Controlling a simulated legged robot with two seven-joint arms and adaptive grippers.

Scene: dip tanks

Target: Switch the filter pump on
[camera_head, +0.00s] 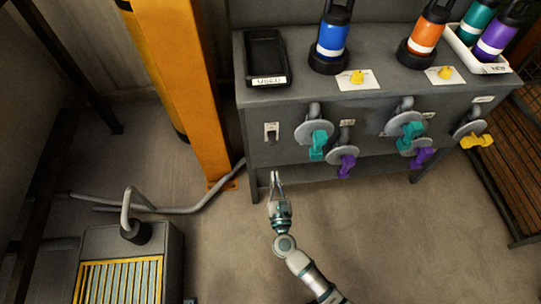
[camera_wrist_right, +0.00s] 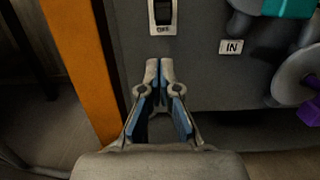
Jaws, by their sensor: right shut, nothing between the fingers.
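A small switch (camera_head: 271,132) with a dark rocker on a pale plate is on the left part of the grey bench's front panel. In the right wrist view the switch (camera_wrist_right: 163,13) is at the top edge, partly cut off, with the word OFF on the plate below the rocker. I cannot tell which way the rocker is tilted. My right gripper (camera_head: 276,176) is shut and empty, in front of the panel and below the switch, apart from it. Its fingertips also show in the right wrist view (camera_wrist_right: 160,66), just under the plate. My left gripper is out of view.
Teal, purple and yellow valve handles (camera_head: 318,141) stick out right of the switch. An orange post (camera_head: 185,85) stands close on the left. Bottles and a black tray (camera_head: 265,60) are on the bench top. A grey box with a yellow grille (camera_head: 118,282) sits lower left.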

